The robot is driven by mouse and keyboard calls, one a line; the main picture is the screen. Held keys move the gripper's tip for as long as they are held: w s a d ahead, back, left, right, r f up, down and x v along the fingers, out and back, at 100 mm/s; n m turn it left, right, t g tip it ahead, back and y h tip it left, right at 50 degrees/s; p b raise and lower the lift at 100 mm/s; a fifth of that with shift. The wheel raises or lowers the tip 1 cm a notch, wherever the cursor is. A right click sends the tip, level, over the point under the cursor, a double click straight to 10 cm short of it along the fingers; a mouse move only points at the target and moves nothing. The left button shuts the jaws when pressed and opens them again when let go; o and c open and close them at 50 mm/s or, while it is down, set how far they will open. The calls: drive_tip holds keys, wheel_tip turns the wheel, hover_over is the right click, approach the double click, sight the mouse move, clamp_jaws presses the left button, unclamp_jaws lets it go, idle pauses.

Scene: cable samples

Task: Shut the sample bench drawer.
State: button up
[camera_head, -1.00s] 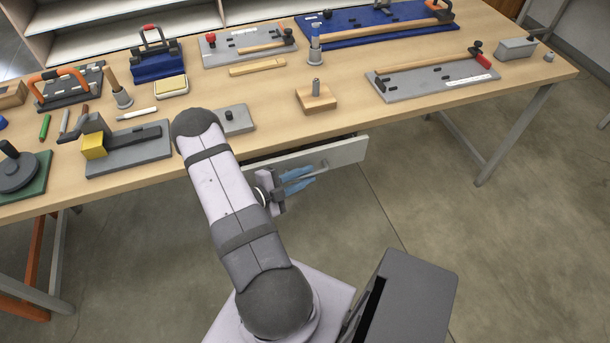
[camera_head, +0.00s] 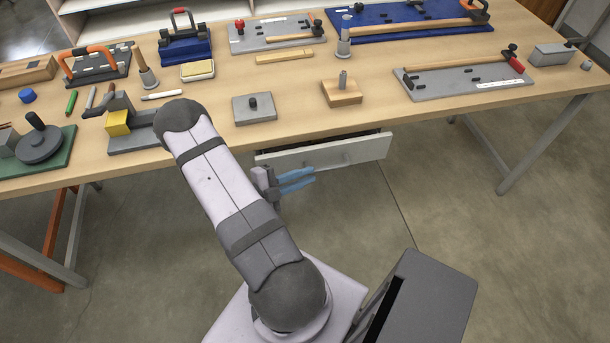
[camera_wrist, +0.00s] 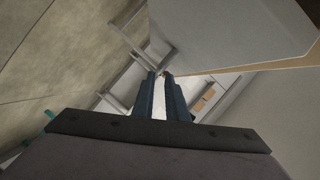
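The sample bench drawer (camera_head: 365,151) is under the front edge of the bench. Its pale front stands out a little, with a dark gap behind its top edge. A small handle (camera_head: 345,156) shows on the front. My gripper (camera_head: 314,175) has blue fingers and is in front of the drawer, left of and lower than the handle, apparently apart from it. In the wrist view my gripper (camera_wrist: 163,75) shows two fingers with a pale gap between them and nothing held. A grey panel fills the upper right there; I cannot tell whether it is the drawer front.
The wooden bench top (camera_head: 300,95) carries several tool boards and samples, including a wooden block with a peg (camera_head: 342,93) and a grey plate (camera_head: 254,109) above the drawer. The floor right of the drawer is open. A dark grey box (camera_head: 420,305) stands at the lower right.

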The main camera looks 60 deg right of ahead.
drive_tip(key=shift+w+a, duration=0.1)
clamp_jaws()
drive_tip(key=w+a+f+m+g+h+b, duration=0.1)
drive_tip(key=w+a+f+m+g+b, duration=0.1)
drive_tip(key=w+a+m+b, duration=0.75)
drive_tip(key=n+b, duration=0.2)
drive_tip(key=b, duration=0.1)
approach(305, 166)
drive_tip(key=s+d+f, duration=0.1)
drive_tip(key=s+d, duration=0.3)
drive_tip(key=shift+w+d, duration=0.5)
drive_tip(key=shift+w, duration=0.2)
